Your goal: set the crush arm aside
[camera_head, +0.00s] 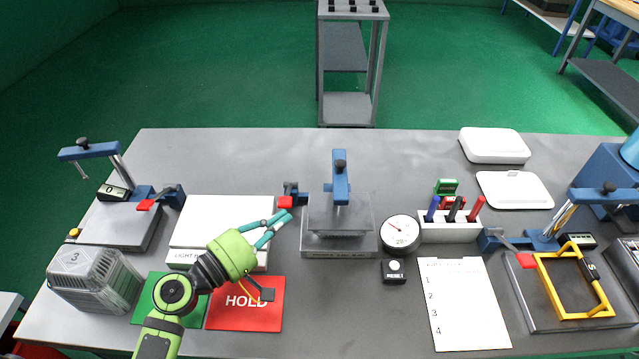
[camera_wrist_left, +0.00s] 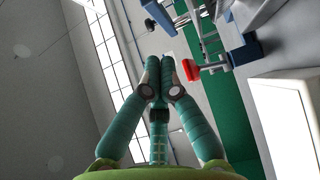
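Several blue arms with black knobs stand on metal fixtures; which one is the crush arm I cannot tell for sure. The middle blue arm (camera_head: 340,178) stands over a grey plate on its fixture (camera_head: 340,246). Another blue arm (camera_head: 92,151) is at the left and a third (camera_head: 605,196) at the right. My left gripper (camera_head: 287,215), green with teal fingers, is left of the middle fixture, near its red-tipped lever (camera_head: 286,201). Its fingertips meet in the left wrist view (camera_wrist_left: 158,72), with nothing seen between them. My right gripper is not in view.
A white box (camera_head: 220,212) lies behind the left gripper, with a green mat (camera_head: 170,310) and red HOLD mat (camera_head: 246,312) in front. A dial gauge (camera_head: 400,233), pen holder (camera_head: 450,229) and numbered sheet (camera_head: 465,305) are to the right.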

